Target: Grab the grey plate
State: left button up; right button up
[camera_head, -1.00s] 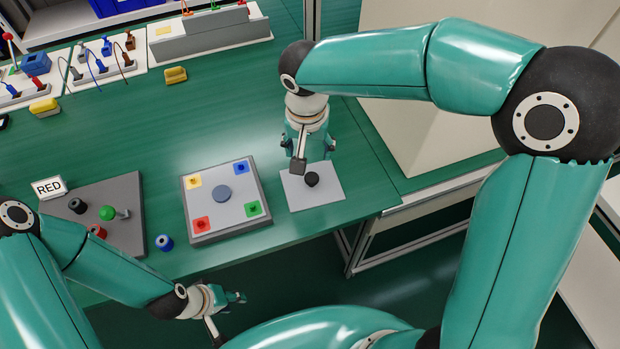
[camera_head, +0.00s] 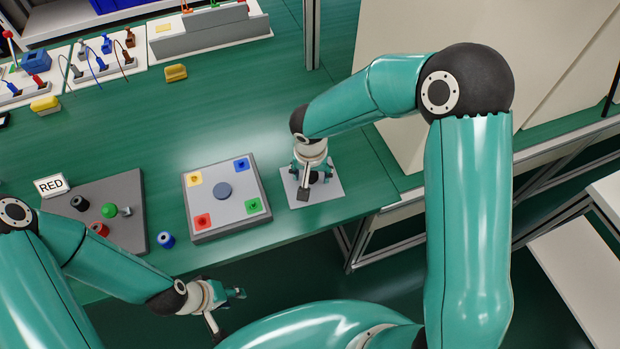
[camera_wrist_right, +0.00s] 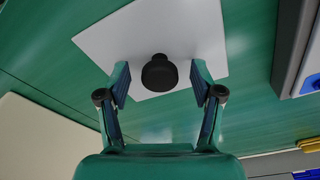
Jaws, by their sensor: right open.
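The light grey plate (camera_head: 335,189) lies flat on the green table near its right front corner. It also shows in the right wrist view (camera_wrist_right: 200,32), with a black knob (camera_wrist_right: 159,75) standing on it. My right gripper (camera_head: 312,176) is over the plate and hides the knob in the head view. In the right wrist view its two fingers (camera_wrist_right: 159,82) are apart, one on each side of the knob, with gaps visible. My left gripper (camera_head: 238,293) is low in front of the table edge, away from the plate; its jaw opening is unclear.
A square board (camera_head: 225,225) with coloured corner pads sits left of the plate. Further left are a dark grey board (camera_head: 125,228) with knobs, a blue cylinder (camera_head: 166,240) and a RED sign (camera_head: 51,186). A beige box (camera_head: 385,135) stands right.

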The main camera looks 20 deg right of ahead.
jog(key=shift+f, duration=0.35)
grip_shut()
jog(key=shift+w+r, duration=0.1)
jog(key=shift+r, duration=0.1)
